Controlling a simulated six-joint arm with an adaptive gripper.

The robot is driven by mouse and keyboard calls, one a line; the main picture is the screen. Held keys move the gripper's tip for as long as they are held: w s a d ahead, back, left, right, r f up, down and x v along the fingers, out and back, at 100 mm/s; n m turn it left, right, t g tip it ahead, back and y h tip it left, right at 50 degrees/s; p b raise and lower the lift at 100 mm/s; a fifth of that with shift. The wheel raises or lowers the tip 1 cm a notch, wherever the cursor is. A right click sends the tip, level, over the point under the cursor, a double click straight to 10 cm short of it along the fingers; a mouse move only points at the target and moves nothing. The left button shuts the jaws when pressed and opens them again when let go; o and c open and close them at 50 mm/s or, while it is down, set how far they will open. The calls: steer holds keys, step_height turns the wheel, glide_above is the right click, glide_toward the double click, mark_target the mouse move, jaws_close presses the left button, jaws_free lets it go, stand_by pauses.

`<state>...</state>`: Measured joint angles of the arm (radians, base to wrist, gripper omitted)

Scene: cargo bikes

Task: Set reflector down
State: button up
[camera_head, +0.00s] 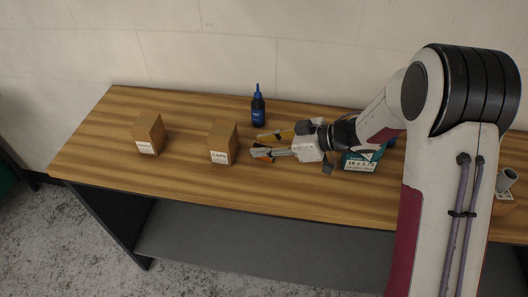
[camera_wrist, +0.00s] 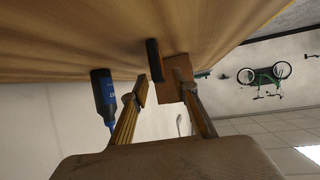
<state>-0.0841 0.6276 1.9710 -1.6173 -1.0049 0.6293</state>
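The reflector (camera_wrist: 155,60) shows in the wrist view as a small dark piece with an orange edge, at the table surface just beyond my fingertips. In the head view a bit of orange and black, apparently the reflector (camera_head: 263,158), shows at the nearer fingertip, partly hidden by it. My gripper (camera_head: 260,145) is low over the middle of the table, pointing left, right of the CAPS box. Its fingers (camera_wrist: 165,90) are spread apart, with nothing seen clamped between them.
The CAPS box (camera_head: 222,145) stands close left of my fingertips; it shows in the wrist view (camera_wrist: 176,72). A blue-capped dark bottle (camera_head: 258,107) stands behind. Another box (camera_head: 148,134) is at left, a teal box (camera_head: 360,163) under my wrist. The wooden table's (camera_head: 185,188) front left is clear.

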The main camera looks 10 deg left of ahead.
mark_target(250, 155)
steer(key=shift+x, duration=2.6)
steer(key=shift+s+d+f, duration=0.1)
steer(key=shift+f, duration=0.1)
jaws_close()
